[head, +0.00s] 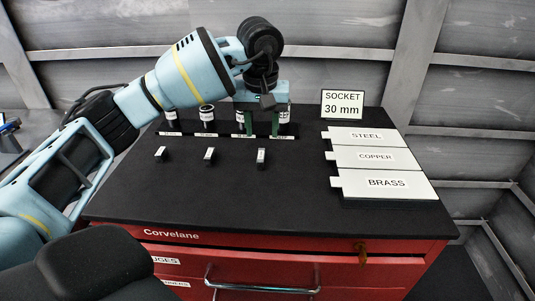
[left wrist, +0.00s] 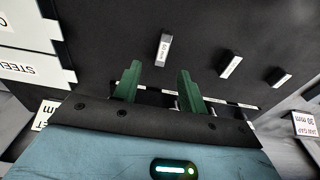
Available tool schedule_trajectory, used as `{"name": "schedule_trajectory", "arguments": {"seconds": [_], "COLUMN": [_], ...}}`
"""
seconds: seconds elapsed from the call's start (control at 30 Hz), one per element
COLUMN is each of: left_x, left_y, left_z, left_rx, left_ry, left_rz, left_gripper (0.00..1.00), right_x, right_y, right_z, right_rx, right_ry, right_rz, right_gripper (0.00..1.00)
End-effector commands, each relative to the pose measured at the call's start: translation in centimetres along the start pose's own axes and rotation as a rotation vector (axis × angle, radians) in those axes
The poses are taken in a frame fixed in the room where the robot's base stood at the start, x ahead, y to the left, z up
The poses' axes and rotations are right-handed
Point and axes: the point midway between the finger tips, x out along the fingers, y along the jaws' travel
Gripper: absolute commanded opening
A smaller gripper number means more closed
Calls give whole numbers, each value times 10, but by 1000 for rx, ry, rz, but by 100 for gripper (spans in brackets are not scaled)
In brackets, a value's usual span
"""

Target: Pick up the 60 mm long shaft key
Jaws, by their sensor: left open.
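Three small dark keys with pale labelled faces lie in a row on the black cabinet top: a left one (head: 160,154), a middle one (head: 209,154) and a right one (head: 261,157). The label lengths are too small to read, so I cannot tell which is 60 mm. In the left wrist view the head view's right key (left wrist: 163,50) looks longest, with the others (left wrist: 231,67) (left wrist: 278,77) to its right. My left gripper (head: 262,126) is open and empty, behind the right key; its green fingers (left wrist: 159,70) point toward that key.
Several labelled cylinders (head: 207,114) stand along a strip behind the keys, close to my left gripper. Plates marked STEEL (head: 366,136), COPPER (head: 375,157) and BRASS (head: 387,184) lie at right. A "SOCKET 30 mm" sign (head: 343,104) stands behind them. The front middle of the top is clear.

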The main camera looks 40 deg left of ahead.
Motion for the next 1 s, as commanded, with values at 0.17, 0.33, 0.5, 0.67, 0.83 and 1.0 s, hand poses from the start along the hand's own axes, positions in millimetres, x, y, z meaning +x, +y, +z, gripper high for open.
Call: {"name": "schedule_trajectory", "arguments": {"seconds": [0.17,0.33,0.5,0.67,0.83,1.0], "left_x": [11,26,30,50,71,78], "left_y": [0,-1,-1,-2,-2,-2], "left_z": [0,0,0,0,0,0], "left_rx": [0,0,0,0,0,0], "left_ry": [-2,-1,-1,-2,-1,0], "left_rz": [-2,-2,-1,-1,0,1], "left_gripper": [42,42,42,42,42,42], "right_x": [-3,-4,-4,-4,-3,-3], "right_y": [-2,-2,-2,-1,0,0], "right_z": [9,11,8,0,-4,-4], "right_rx": [3,4,3,1,0,0], "right_ry": [-19,-22,-17,-4,4,5], "right_rz": [-1,-2,-1,0,1,1], "right_gripper": [100,100,100,100,100,100]}}
